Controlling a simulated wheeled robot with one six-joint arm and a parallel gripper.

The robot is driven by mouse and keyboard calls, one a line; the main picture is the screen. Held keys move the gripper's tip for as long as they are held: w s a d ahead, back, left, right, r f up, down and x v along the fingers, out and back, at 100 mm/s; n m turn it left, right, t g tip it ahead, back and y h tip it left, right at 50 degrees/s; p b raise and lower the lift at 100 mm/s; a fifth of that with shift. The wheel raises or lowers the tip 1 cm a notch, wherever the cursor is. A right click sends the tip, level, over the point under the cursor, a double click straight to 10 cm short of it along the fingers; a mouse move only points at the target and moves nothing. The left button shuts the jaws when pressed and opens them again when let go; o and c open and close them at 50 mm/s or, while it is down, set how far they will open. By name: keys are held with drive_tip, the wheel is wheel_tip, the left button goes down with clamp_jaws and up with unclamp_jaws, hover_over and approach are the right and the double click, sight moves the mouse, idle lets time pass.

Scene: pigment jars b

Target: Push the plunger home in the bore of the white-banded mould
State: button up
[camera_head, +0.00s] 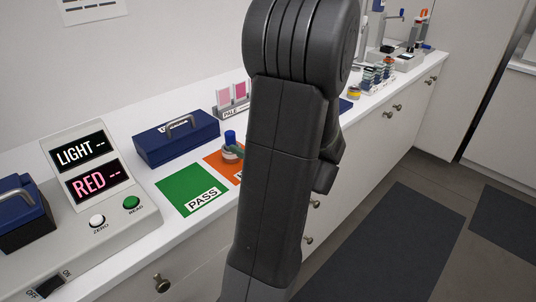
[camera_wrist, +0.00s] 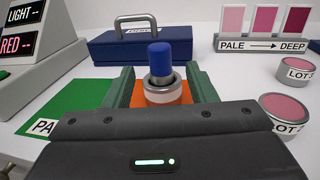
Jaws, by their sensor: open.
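The mould (camera_wrist: 163,97) has a grey metal rim and a pale whitish band. It stands on an orange mat (camera_wrist: 182,88). The blue plunger (camera_wrist: 160,58) stands upright in its top, with its blue part well above the rim; how deep it sits in the bore is hidden. My gripper (camera_wrist: 160,72) is open, with its green fingers on the left and right of the mould, apparently not closed on it. In the head view the blue plunger (camera_head: 230,137) shows just left of my arm, which hides part of the mould and orange mat (camera_head: 217,164).
A green PASS mat (camera_head: 184,188) lies left of the orange one. A blue case (camera_head: 176,139) stands behind. A LIGHT/RED meter (camera_head: 87,164) is at left. Two pink-topped LOT jars (camera_wrist: 297,69) (camera_wrist: 287,108) stand close on the right, before a PALE–DEEP card stand (camera_wrist: 262,45).

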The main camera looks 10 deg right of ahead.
sight(234, 139)
drive_tip(key=v, duration=0.7)
drive_tip(key=shift+s+d, duration=0.25)
drive_tip(key=x, duration=1.4)
drive_tip(key=shift+s+d, duration=0.15)
